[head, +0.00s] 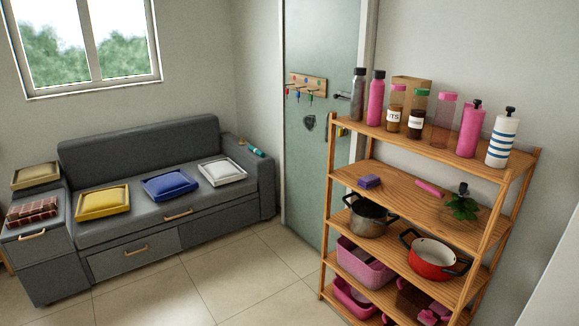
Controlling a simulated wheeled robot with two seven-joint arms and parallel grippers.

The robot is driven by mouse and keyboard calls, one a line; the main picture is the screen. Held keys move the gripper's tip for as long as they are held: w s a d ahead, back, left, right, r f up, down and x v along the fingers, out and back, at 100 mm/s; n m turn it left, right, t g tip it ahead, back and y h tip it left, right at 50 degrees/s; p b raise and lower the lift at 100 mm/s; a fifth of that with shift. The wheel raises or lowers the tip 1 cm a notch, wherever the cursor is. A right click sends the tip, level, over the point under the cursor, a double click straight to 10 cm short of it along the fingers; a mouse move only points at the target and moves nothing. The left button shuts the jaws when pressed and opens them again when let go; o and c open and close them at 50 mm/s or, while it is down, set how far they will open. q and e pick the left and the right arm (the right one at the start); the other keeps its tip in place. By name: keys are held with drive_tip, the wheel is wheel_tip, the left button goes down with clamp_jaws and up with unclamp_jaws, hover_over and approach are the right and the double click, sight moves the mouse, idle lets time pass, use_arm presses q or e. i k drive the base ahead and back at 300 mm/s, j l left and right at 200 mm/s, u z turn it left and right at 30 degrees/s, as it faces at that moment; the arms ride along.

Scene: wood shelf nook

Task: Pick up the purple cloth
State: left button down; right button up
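A small purple folded block (370,182), which looks like the purple cloth, lies on the left part of the wooden shelf's second level from the top. It is too small to tell cloth from sponge. Nothing covers it in this view. Neither of my grippers is in the head view.
The wooden shelf (400,188) also holds a pink item (430,188), a green plant (463,207), bottles above, and a steel pot (368,217) and red pot (436,262) below. A grey sofa (150,152) with trays stands left. The tiled floor (235,280) between is clear.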

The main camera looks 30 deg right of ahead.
sight(369, 181)
drive_tip(key=i+j+z, duration=0.15)
drive_tip(key=i, duration=0.55)
drive_tip(key=i+j+z, duration=0.2)
drive_tip(key=i, duration=0.45)
drive_tip(key=i+j+z, duration=0.2)
drive_tip(key=i+z, duration=0.25)
drive_tip(key=i+j+z, duration=0.35)
drive_tip(key=i+z, duration=0.15)
drive_tip(key=i+j+z, duration=0.45)
drive_tip(key=k+j, duration=0.1)
